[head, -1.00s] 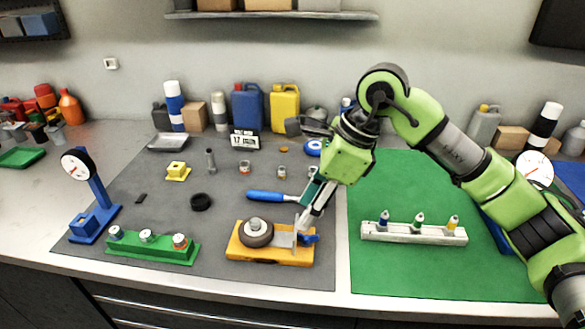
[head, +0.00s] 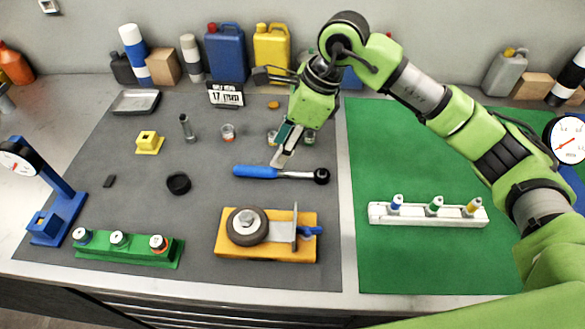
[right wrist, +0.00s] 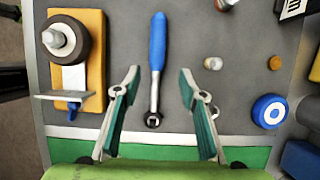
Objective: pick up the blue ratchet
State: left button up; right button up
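The blue ratchet (head: 262,172) lies flat on the grey mat, its blue handle to the left and its dark round head to the right in the head view. My right gripper (head: 281,158) is above and just behind it. In the right wrist view the ratchet (right wrist: 157,45) lies between the two spread fingers of my right gripper (right wrist: 158,82), with its shaft and head in the gap and the handle reaching beyond. The fingers are open and not touching it. My left gripper is not in view.
An orange fixture (head: 282,252) with a wheel and clamp stands in front of the ratchet. A white rack (head: 420,216) with several small bottles is on the green mat at right. The grey mat around the ratchet is mostly clear.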

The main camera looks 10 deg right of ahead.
aim_at(268, 169)
jog(key=shift+x, duration=1.05)
jog(key=shift+w+a+f+p, duration=0.1)
jog(key=shift+f+p, duration=0.1)
jog(key=shift+p, duration=0.1)
jog(key=shift+a+f+p, duration=0.2)
jog(key=shift+f+p, duration=0.05)
jog(key=shift+p, duration=0.1)
jog(key=p+x, duration=0.1)
jog(key=x, duration=0.2)
jog(key=shift+s+a+f+p, duration=0.2)
jog(key=shift+s+p, duration=0.15)
jog(key=shift+p, duration=0.05)
jog(key=shift+w+a+f, duration=0.1)
jog(key=shift+f, duration=0.35)
jog(key=shift+r, duration=0.1)
grip_shut()
